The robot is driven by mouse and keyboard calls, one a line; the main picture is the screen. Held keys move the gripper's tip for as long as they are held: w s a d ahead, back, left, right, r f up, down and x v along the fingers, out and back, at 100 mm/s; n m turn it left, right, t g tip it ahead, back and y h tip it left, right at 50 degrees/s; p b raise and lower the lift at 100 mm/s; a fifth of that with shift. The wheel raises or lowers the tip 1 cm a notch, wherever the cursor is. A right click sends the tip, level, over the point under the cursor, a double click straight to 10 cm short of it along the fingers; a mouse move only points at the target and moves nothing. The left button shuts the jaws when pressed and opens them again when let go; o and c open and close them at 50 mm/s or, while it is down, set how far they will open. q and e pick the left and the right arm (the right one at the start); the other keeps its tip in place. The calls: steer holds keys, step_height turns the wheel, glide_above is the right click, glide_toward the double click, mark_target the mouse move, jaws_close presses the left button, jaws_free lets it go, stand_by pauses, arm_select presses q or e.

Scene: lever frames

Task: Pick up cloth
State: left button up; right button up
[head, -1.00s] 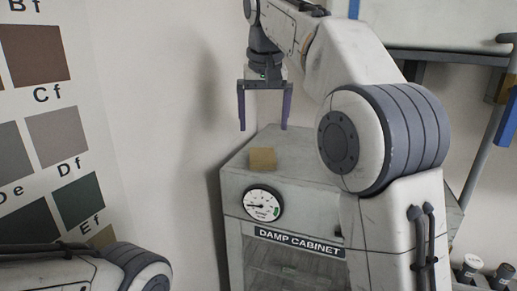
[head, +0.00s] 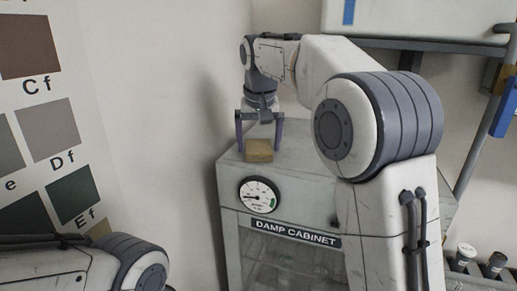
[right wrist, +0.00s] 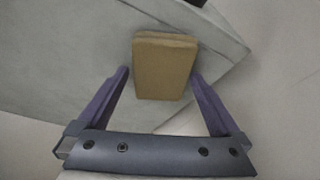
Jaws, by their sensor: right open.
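The cloth (head: 259,151) is a small folded tan block lying on top of the damp cabinet, near its front edge. It also shows in the right wrist view (right wrist: 165,66), ahead of and between the fingers. My right gripper (head: 259,148) is open, its two purple fingers pointing down on either side of the cloth in the head view. In the right wrist view the right gripper (right wrist: 160,78) has a gap on both sides of the cloth and holds nothing. My left gripper is out of view; only part of my left arm shows at the lower left.
The grey damp cabinet (head: 300,193) has a dial gauge (head: 259,195) and a glass door on its front. A wall with colour swatches (head: 48,130) stands at the left. A metal shelf (head: 440,47) and dark-capped bottles (head: 464,256) are at the right. The cabinet top around the cloth looks clear.

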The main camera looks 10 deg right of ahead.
mark_target(258, 143)
steer(key=c, duration=1.3)
steer(key=shift+o, duration=0.2)
steer(key=shift+r, duration=0.15)
steer(key=shift+r, duration=0.6)
step_height(258, 143, up, 3)
steer(key=shift+f, duration=0.2)
steer(key=s+d+r+b, duration=0.2)
steer(key=s+d+r, duration=0.5)
steer(key=s+d, duration=0.1)
steer(key=shift+d, duration=0.3)
